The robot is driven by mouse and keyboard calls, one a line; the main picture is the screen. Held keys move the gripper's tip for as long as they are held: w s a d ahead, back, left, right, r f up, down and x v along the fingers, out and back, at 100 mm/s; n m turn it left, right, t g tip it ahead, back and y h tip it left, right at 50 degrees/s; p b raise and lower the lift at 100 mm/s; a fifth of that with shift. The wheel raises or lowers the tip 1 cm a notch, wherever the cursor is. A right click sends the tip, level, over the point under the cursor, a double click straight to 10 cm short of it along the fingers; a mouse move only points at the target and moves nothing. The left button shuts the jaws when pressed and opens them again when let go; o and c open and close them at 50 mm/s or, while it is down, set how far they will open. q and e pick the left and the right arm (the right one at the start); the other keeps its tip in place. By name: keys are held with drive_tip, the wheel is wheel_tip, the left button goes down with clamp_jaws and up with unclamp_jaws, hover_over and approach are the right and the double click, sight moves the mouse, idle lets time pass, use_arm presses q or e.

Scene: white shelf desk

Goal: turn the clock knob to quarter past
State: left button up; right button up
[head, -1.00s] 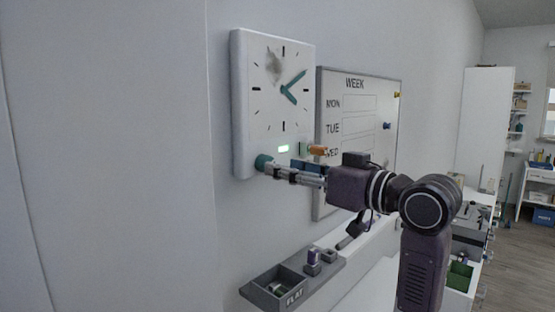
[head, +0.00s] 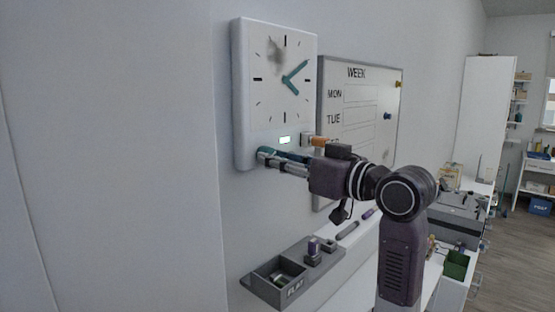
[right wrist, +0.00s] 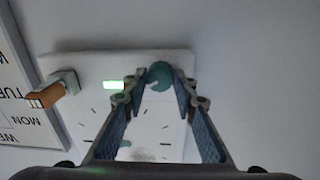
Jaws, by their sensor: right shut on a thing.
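The white clock (head: 247,120) hangs on the wall at upper centre in the head view. Its longer teal hand (head: 299,69) points up and right, its shorter one down and right. The round teal clock knob (right wrist: 159,74) sits at the clock's lower left corner in the head view and shows clearly in the right wrist view. My right gripper (head: 268,158) reaches it from the right and is shut on it, one finger on each side. In the head view the fingers hide most of the knob. My left gripper is not in view.
A small green light (head: 285,140) is on the clock face. An orange-handled fitting (head: 321,142) sticks out close beside my right gripper. A week whiteboard (head: 361,98) hangs to the right. A grey tray (head: 258,291) with small items lies below.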

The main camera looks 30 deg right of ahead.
drive_tip(key=shift+r, duration=0.1)
drive_tip(key=shift+m+p, duration=1.75)
drive_tip(key=shift+m, duration=1.05)
drive_tip(key=o, duration=1.1)
drive_tip(key=shift+s, duration=0.1)
drive_tip(key=v, duration=1.2)
drive_tip(key=shift+d+r, duration=0.1)
